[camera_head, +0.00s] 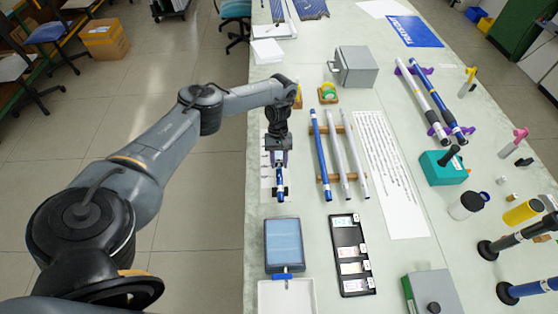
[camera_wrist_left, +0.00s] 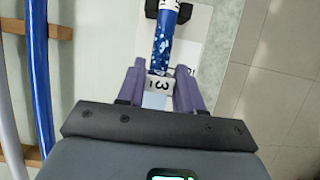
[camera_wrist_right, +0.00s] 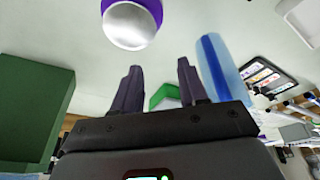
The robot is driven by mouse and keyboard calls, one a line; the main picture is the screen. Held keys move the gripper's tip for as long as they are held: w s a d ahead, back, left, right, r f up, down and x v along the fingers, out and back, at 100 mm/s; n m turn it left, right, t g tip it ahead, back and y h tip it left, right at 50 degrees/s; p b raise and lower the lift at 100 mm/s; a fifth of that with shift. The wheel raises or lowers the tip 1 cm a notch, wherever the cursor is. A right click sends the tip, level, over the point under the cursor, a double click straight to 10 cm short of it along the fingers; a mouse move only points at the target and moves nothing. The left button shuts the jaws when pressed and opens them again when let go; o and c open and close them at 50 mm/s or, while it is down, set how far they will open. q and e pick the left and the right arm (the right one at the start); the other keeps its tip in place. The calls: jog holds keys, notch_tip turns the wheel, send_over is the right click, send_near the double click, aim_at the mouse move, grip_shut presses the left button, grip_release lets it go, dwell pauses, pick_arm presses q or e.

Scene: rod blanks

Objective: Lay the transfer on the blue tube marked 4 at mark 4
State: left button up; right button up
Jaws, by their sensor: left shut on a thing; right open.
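My left gripper (camera_wrist_left: 161,68) is shut on a small white piece (camera_wrist_left: 161,84) marked with what looks like a 3. A short speckled blue tube (camera_wrist_left: 163,45) lies just beyond the piece, near a black support; whether they touch is unclear. In the head view my left gripper (camera_head: 278,158) is low over this tube (camera_head: 280,183). A long blue tube (camera_head: 319,155) lies on a wooden rack beside two pale tubes. Another blue tube (camera_head: 438,98) rests on purple supports at the right. I cannot read a 4 on any tube. My right gripper (camera_wrist_right: 158,80) is open and empty in its wrist view.
A black tray (camera_head: 336,282) with several cards stands at the front, beside a blue-topped box (camera_head: 284,245). A long printed sheet (camera_head: 390,175) lies right of the rack. Bottles and a teal box (camera_head: 440,168) crowd the right side.

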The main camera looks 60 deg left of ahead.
pick_arm(q)
jog(key=shift+r, duration=0.1)
pick_arm(e)
jog(key=shift+r, duration=0.15)
pick_arm(q)
notch_tip(320, 180, up, 7)
jog(key=p, duration=0.8)
pick_arm(e)
notch_tip(320, 180, up, 8)
pick_arm(q)
jog(key=shift+d, duration=0.1)
